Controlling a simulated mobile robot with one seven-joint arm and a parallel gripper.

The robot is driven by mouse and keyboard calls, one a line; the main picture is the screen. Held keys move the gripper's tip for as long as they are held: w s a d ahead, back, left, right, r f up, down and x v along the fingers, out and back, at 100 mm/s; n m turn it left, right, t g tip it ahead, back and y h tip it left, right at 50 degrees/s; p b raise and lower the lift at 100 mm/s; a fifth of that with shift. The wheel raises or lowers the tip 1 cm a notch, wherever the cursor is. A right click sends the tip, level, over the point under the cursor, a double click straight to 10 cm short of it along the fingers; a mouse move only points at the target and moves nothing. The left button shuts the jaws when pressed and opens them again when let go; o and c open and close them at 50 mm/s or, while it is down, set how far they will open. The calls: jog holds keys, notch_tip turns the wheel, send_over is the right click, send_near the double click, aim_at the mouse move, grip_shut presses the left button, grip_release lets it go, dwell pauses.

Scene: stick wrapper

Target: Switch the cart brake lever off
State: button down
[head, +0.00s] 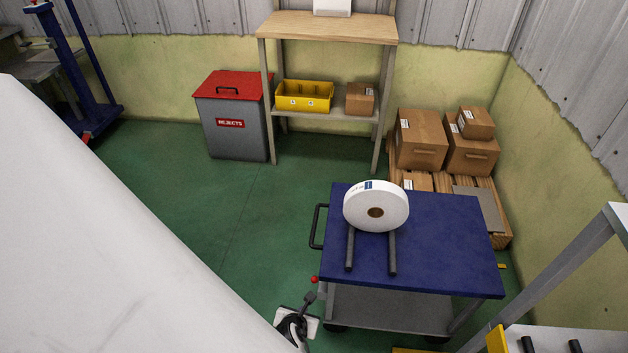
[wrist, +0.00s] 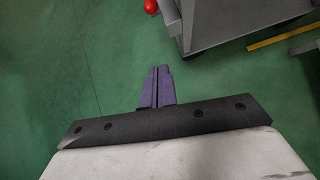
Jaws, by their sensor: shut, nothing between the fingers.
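The cart (head: 455,235) has a blue top and a grey lower shelf, and stands right of centre in the head view. Its brake lever shows as a red ball knob (head: 314,279) at the cart's lower left corner. In the wrist view the red knob (wrist: 151,6) is at the top edge, left of the grey cart body (wrist: 220,22); its stem is not clear. My gripper (wrist: 158,72) is shut and empty, its purple fingers pointing toward the knob with a gap of floor between. In the head view my gripper (head: 310,297) is close below the knob.
A white roll (head: 360,208) rests on dark bars on the cart top. A black handle (head: 316,227) sticks out on the cart's left. A rejects bin (head: 232,125) and boxes (head: 420,140) stand behind. Green floor left is clear.

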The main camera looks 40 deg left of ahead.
jog(key=shift+w+a+f, duration=0.1)
jog(key=w+a+f, duration=0.4)
jog(key=w+f, duration=0.1)
jog(key=w, duration=0.4)
jog(key=shift+a+f, duration=0.15)
jog(key=shift+f, duration=0.2)
